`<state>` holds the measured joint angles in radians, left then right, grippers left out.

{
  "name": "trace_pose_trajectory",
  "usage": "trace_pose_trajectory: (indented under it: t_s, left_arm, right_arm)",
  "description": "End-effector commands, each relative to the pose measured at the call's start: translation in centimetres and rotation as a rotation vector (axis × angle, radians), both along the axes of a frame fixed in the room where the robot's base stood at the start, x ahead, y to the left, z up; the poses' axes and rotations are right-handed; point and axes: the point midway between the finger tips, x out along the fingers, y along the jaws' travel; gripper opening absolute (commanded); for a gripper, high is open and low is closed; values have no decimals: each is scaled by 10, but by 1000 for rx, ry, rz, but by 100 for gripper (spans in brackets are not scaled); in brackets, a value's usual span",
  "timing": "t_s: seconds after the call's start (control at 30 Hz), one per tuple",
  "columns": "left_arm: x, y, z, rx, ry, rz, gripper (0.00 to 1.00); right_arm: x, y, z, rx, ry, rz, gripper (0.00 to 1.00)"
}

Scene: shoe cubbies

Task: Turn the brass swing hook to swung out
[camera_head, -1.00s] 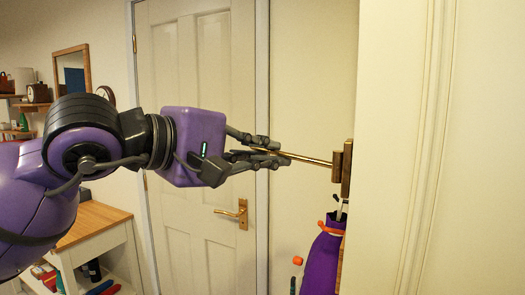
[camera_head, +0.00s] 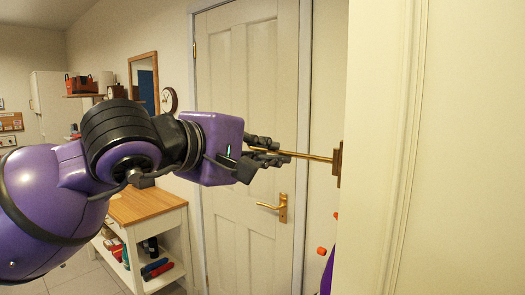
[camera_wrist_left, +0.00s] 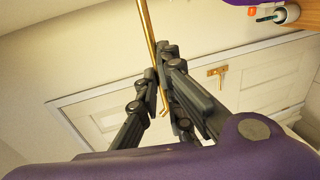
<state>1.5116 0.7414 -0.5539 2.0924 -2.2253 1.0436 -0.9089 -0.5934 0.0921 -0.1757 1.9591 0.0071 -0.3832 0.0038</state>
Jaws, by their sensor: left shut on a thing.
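The brass swing hook (camera_head: 312,156) is a thin rod that runs left from a brass mount (camera_head: 338,163) at the wall's edge in the head view. My left gripper (camera_head: 268,155) is shut on the rod near its free end. In the left wrist view the rod (camera_wrist_left: 148,30) comes down from the top and passes between the fingers (camera_wrist_left: 162,92). Its bent tip (camera_wrist_left: 164,108) shows there. My right gripper is in neither view.
A cream door (camera_head: 250,110) with a brass handle (camera_head: 273,207) stands behind the arm. The cream wall (camera_head: 460,150) fills the right. Part of a purple thing (camera_head: 327,272) shows below the hook.

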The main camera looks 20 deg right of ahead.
Motion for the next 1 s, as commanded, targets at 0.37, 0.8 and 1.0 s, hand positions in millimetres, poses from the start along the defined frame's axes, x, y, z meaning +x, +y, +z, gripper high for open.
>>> trace_pose_trajectory:
  t_s: [0.37,0.8,1.0]
  left_arm:
    - [0,-1,6,-8,-10,5,0]
    - [0,-1,4,-5,-6,5,13]
    - [0,-1,2,-3,-3,5,13]
  right_arm:
    - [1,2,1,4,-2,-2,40]
    - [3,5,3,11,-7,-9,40]
    - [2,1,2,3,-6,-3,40]
